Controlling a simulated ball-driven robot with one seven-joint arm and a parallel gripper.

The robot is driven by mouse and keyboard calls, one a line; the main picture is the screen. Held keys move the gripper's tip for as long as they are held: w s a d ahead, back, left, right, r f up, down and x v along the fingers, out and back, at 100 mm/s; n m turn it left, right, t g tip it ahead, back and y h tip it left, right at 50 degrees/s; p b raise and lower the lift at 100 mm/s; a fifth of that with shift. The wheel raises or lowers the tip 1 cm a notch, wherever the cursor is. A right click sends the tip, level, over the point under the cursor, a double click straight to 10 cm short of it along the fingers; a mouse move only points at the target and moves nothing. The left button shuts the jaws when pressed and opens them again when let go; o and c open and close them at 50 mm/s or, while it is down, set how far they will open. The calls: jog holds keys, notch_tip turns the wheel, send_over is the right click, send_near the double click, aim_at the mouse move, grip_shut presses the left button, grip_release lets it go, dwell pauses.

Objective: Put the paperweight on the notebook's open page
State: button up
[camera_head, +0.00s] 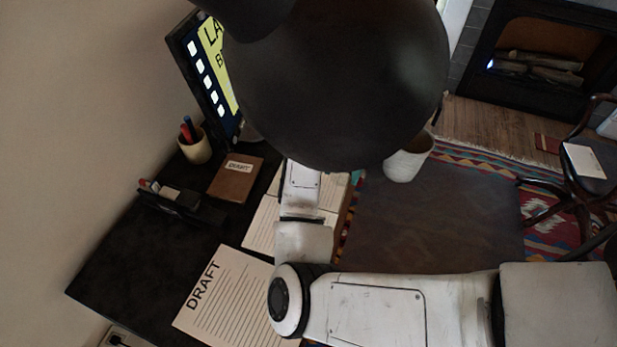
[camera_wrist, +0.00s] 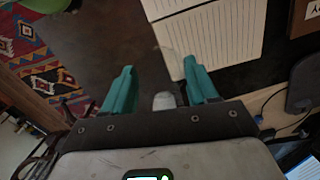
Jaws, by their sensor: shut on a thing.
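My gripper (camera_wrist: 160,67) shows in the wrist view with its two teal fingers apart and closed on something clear. A faint curved outline between the fingertips looks like a glass paperweight (camera_wrist: 172,62); its full shape is hard to see. The open notebook (camera_wrist: 225,42) has lined cream pages and lies beyond and to the right of the fingers in that view. In the head view, my arm crosses the notebook (camera_head: 262,228) and hides part of it. My gripper is mostly hidden there, and the paperweight cannot be made out.
On the dark desk (camera_head: 125,240) lie a lined DRAFT sheet (camera_head: 220,300), a brown labelled book (camera_head: 235,185), a pen cup (camera_head: 194,150) and a dark organiser (camera_head: 180,207). A monitor (camera_head: 215,75) stands at the back. A white bin (camera_head: 405,167) stands on the floor beyond the desk edge.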

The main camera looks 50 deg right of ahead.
jog(key=w+f, duration=0.2)
jog(key=w, duration=0.1)
jog(key=w+f, duration=0.2)
jog(key=w, duration=0.1)
jog(key=w+f, duration=0.3)
jog(key=shift+w+d+f, duration=0.1)
jog(key=shift+w+d, duration=0.1)
jog(key=shift+d, duration=0.1)
jog(key=shift+w+f, duration=0.55)
jog(key=shift+f, duration=1.6)
jog(key=shift+f, duration=0.1)
jog(key=o, duration=1.2)
notch_tip(320, 180, up, 12)
jog(key=shift+r+b, duration=0.1)
jog(key=shift+b, duration=0.25)
